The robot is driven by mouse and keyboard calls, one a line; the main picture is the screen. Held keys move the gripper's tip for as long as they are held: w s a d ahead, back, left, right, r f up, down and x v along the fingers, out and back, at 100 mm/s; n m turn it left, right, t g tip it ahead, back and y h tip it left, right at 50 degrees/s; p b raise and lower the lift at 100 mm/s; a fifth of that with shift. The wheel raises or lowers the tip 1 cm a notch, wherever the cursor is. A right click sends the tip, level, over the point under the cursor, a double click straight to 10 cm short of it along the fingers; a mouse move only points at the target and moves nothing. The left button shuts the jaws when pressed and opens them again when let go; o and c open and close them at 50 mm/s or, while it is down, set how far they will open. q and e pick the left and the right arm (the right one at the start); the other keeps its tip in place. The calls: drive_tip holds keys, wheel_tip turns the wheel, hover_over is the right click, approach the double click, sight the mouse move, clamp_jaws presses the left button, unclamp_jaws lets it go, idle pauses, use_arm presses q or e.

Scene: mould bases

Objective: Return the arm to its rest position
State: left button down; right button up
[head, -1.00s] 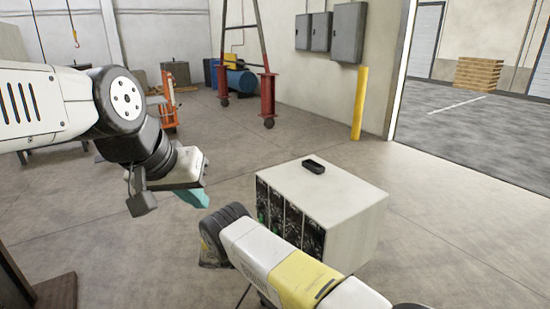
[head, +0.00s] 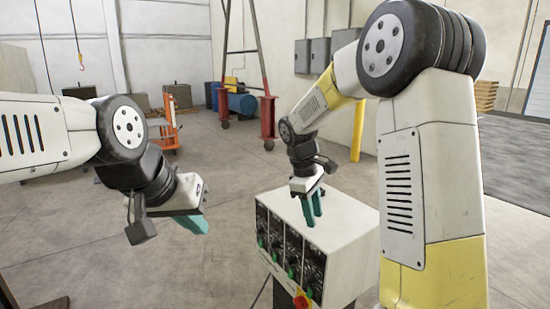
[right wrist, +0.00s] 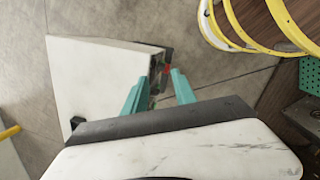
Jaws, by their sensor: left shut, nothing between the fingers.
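My right gripper (head: 313,207) hangs over the top of the white control box (head: 348,226) in the head view. Its two teal fingers stand apart with nothing visible between them; they also show apart in the right wrist view (right wrist: 157,92). Whether the fingertips touch the box cannot be told. My left gripper (head: 194,222) is at the left, away from the box, with its teal fingers together and empty. The box (right wrist: 95,75) also shows beyond the fingers in the right wrist view.
The box front has green knobs and a red button (head: 301,300). A yellow post (head: 358,130), a red gantry frame (head: 268,115) and an orange lift (head: 171,120) stand farther back. Yellow hoops (right wrist: 250,25) show in the wrist view. Floor between is clear.

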drive_tip(key=s+d+r+m+t+y, duration=0.2)
drive_tip(key=s+r+m, duration=0.3)
drive_tip(key=s, duration=0.5)
drive_tip(key=s+d+r+m+t+y, duration=0.1)
drive_tip(key=s+r+m+t, duration=0.3)
drive_tip(key=s, duration=0.7)
wheel_tip(320, 180, up, 2)
drive_tip(key=shift+d+r+m+y, duration=0.2)
drive_tip(key=shift+d+m+y, duration=0.15)
drive_tip(key=shift+m+y, duration=0.5)
drive_tip(key=shift+a, duration=0.1)
